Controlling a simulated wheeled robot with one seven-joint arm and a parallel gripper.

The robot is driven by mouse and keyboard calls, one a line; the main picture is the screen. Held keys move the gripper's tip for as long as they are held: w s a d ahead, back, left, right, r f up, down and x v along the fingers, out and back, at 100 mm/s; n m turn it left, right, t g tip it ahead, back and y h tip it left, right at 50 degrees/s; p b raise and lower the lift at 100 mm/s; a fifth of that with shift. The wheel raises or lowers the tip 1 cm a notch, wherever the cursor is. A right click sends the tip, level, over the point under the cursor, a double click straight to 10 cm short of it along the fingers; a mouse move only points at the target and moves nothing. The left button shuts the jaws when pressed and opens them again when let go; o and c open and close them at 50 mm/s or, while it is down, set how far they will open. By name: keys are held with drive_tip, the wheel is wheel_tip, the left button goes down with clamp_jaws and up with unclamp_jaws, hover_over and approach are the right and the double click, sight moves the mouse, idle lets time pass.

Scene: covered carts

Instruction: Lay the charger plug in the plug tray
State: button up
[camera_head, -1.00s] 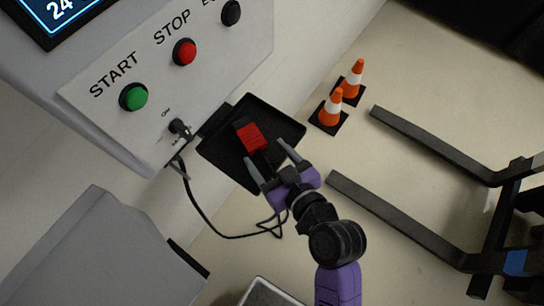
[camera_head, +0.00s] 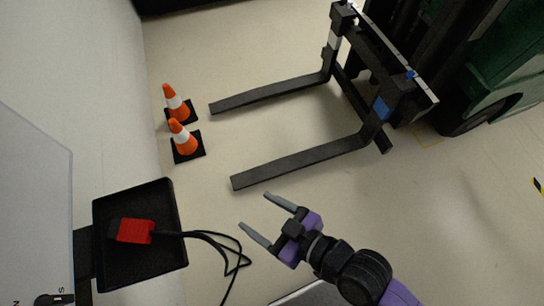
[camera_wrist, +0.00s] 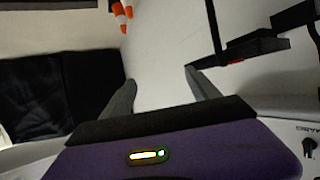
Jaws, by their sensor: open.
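The charger plug (camera_head: 135,231) is red with a black end and lies in the black plug tray (camera_head: 160,195) in the head view. Its black cable (camera_head: 200,236) runs out over the tray's right edge and loops beside it. My gripper (camera_head: 254,212) is open and empty, to the right of the tray and apart from the plug. In the wrist view the two fingers (camera_wrist: 160,85) stand apart with nothing between them. The plug is not visible in the wrist view.
Two orange and white cones (camera_head: 184,138) stand above the tray in the head view. A forklift's dark forks (camera_head: 300,162) reach in from the right, close above my gripper. A grey machine panel (camera_head: 35,200) is at the left.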

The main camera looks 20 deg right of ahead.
drive_tip(key=s+d+r+m+t+h, duration=0.3)
drive_tip(key=s+d+r+m+h, duration=0.2)
drive_tip(key=s+d+r, duration=0.6)
drive_tip(key=shift+s+d+m+h, duration=0.3)
drive_tip(key=shift+s+d+h, duration=0.4)
drive_tip(key=shift+s+d, duration=0.9)
drive_tip(key=shift+r, duration=0.1)
